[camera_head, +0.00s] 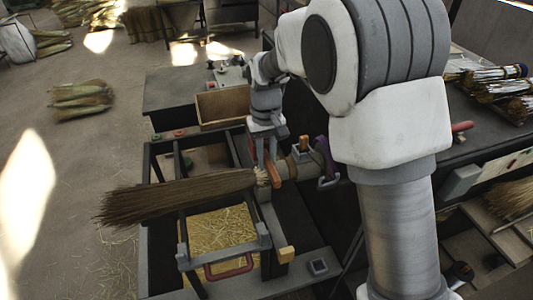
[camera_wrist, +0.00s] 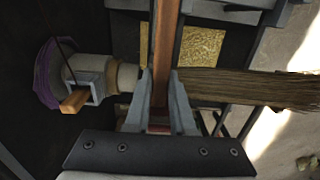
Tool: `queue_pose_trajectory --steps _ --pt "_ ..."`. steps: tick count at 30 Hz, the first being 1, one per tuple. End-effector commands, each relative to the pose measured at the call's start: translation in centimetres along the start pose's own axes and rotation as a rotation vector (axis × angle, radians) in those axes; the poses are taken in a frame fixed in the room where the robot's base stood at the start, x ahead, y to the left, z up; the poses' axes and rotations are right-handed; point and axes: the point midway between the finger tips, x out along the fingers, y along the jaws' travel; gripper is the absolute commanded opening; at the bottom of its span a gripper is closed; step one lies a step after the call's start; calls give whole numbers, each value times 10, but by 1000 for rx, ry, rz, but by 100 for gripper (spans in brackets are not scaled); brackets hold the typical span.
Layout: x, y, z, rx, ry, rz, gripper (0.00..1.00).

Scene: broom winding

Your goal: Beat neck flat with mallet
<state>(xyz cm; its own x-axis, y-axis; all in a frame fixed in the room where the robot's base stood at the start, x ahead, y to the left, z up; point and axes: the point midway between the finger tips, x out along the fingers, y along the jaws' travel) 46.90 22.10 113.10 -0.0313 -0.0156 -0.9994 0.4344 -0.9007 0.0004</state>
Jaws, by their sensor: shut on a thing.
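A bundle of brown broom straw (camera_head: 180,196) lies level, its bushy end to the left and its pale neck (camera_head: 261,176) to the right by the winding machine's grey holder (camera_head: 303,165). The straw (camera_wrist: 245,88) also runs off to the right in the wrist view. My gripper (camera_head: 267,158) is shut on an orange-brown wooden bar, which looks like the mallet (camera_head: 274,171), right beside the neck. In the wrist view the bar (camera_wrist: 167,40) stands between my fingers (camera_wrist: 164,88) and hides part of the neck. Whether it touches the neck I cannot tell.
A dark metal frame (camera_head: 180,235) stands around and below the straw, with a yellow straw-filled tray (camera_head: 220,232) under it. A wooden box (camera_head: 222,108) sits behind. A purple band (camera_head: 326,158) is on the machine. Finished brooms (camera_head: 500,85) lie on the right bench.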

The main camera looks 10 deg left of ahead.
Motion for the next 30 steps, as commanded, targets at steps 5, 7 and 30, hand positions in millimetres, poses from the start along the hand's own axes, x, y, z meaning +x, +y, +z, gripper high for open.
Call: queue_pose_trajectory --steps 5,7,30 --pt "48 0 -2 1 0 0 0" --pt "63 0 -2 1 0 0 0" --pt "25 0 -1 0 2 0 0"
